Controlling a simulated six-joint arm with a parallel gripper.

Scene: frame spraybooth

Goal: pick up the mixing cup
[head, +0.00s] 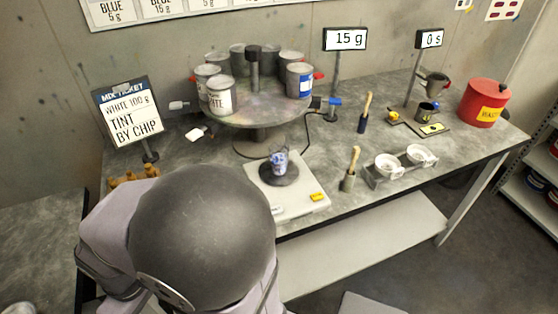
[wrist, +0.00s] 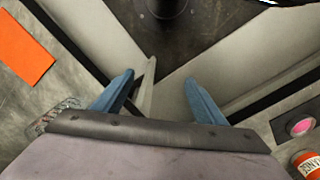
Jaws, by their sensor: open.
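The mixing cup (head: 279,158), small and clear with blue on it, stands upright on the dark round plate of the pale scale (head: 305,200) at the middle front of the bench in the head view. I cannot make out the cup in the wrist view. My gripper (wrist: 160,84) shows in the wrist view as two blue fingers spread apart with nothing between them. In the head view my arm fills the lower left and hides the gripper, so its distance from the cup cannot be told.
A turntable (head: 253,120) with several paint cans stands behind the scale. A brush in a holder (head: 349,178) and a rack with two white cups (head: 381,177) stand to its right. A mix ticket sign (head: 130,118) stands left. A red container (head: 484,103) is far right.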

